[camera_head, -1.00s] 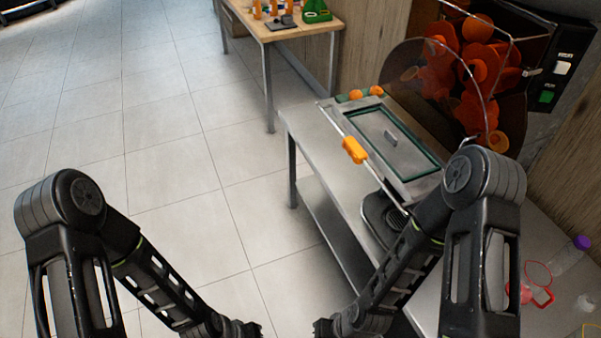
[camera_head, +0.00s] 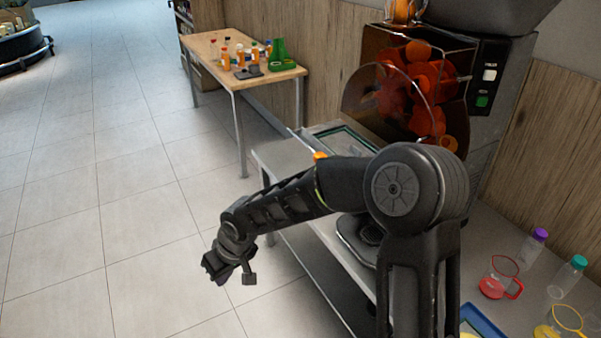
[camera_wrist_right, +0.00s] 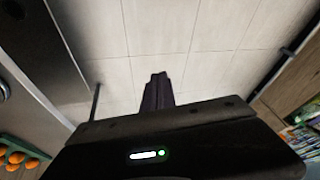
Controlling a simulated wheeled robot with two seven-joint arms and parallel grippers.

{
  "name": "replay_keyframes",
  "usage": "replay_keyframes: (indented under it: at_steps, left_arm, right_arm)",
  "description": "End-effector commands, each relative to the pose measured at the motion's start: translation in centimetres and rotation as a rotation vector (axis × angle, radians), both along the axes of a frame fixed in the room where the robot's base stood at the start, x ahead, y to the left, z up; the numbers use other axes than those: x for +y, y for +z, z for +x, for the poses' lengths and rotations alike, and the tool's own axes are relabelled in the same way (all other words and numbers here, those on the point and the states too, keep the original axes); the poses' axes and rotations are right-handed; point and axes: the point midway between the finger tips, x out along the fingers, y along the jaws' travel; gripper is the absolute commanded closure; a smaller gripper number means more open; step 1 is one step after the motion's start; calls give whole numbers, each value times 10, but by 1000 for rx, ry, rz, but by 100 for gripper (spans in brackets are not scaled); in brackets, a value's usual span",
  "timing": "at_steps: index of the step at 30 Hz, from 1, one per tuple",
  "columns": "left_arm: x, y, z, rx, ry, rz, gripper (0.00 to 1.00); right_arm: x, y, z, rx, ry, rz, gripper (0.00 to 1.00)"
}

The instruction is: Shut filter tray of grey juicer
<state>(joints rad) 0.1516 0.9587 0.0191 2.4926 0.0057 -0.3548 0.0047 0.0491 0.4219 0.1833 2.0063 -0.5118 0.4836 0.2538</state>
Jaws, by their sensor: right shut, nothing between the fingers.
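The grey juicer (camera_head: 500,105) stands on a steel table at the right, with oranges behind its clear cover. My right forearm crosses in front of the table and hides part of the tray. My right gripper (camera_head: 229,272) is shut and empty, over the floor left of the table and apart from the tray. Its closed fingers (camera_wrist_right: 158,90) also show in the right wrist view. My left gripper is out of view.
A wooden table (camera_head: 240,72) with bottles and a green holder stands at the back. A red-handled jug (camera_head: 500,283), a yellow-handled jug (camera_head: 562,325) and bottles stand on the steel table at lower right. The tiled floor at left is clear.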

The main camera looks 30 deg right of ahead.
Motion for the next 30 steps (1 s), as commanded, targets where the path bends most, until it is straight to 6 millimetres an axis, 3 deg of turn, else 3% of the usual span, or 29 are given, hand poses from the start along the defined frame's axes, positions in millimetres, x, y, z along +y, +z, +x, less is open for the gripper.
replay_keyframes:
  at_steps: [1, 5, 6, 9, 13, 15, 18, 30]
  left_arm:
    - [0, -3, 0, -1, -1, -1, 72]
    - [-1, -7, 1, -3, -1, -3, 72]
    - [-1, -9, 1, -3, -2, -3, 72]
    - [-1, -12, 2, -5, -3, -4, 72]
    - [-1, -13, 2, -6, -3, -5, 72]
    - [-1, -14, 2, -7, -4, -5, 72]
    - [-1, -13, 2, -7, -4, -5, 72]
    - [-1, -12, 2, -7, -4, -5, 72]
  right_arm:
    - [-13, 23, 12, -27, -7, -45, 100]
    - [-60, 92, 31, -72, -66, -204, 100]
    - [-78, 118, 33, -86, -102, -262, 100]
    - [-128, 187, 30, -123, -229, -407, 100]
    - [-174, 252, 11, -147, -388, -530, 100]
    - [-186, 270, 4, -152, -436, -562, 100]
    - [-192, 279, -1, -152, -464, -581, 100]
    - [-194, 276, 0, -149, -462, -581, 100]
